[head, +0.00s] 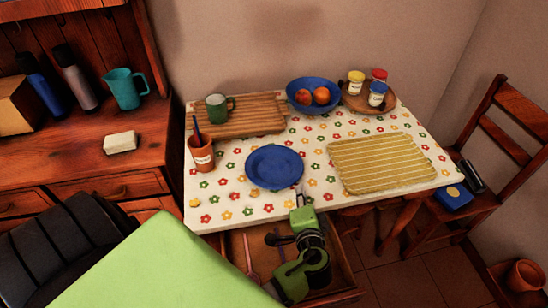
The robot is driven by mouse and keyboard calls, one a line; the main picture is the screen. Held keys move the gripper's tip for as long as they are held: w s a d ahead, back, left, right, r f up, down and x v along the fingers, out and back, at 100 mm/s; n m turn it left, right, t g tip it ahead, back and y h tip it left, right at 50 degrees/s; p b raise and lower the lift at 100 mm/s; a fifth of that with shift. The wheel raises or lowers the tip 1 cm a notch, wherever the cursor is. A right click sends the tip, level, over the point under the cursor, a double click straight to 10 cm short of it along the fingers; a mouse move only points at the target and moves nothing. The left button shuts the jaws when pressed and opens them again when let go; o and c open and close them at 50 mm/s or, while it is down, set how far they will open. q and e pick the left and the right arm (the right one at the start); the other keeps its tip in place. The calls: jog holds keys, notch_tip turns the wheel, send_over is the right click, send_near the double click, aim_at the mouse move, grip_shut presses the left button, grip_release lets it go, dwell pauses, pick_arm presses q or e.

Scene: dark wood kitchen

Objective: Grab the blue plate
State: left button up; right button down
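The blue plate (274,167) lies flat on the table with the flowered white cloth, left of the yellow striped mat. It looks empty and nothing covers it.
A terracotta cup (201,157) stands left of the plate. Behind are a wooden board (240,122) with a green mug (217,108) and a blue bowl (313,88) of fruit.

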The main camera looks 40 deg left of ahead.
aim_at(298, 178)
pick_arm(q)
jog(key=shift+w+a+f, duration=0.1)
jog(key=shift+w+a, duration=0.25)
jog(key=shift+w+a+f, duration=0.1)
jog(key=shift+w+a, duration=0.2)
jog(key=shift+w, duration=0.15)
jog(key=p+x, duration=0.1)
jog(key=x, duration=0.2)
jog(key=shift+w+a+f, duration=0.1)
jog(key=shift+w+a, duration=0.1)
jog(key=shift+w, duration=0.1)
jog(key=shift+w+a+f, duration=0.15)
jog(key=shift+w+a, duration=0.05)
jog(key=shift+w, duration=0.05)
jog(key=shift+c, duration=0.4)
grip_shut()
pick_arm(e)
jog(key=shift+w+a+r, duration=0.5)
jog(key=shift+w+r, duration=0.2)
jog(key=shift+w, duration=0.2)
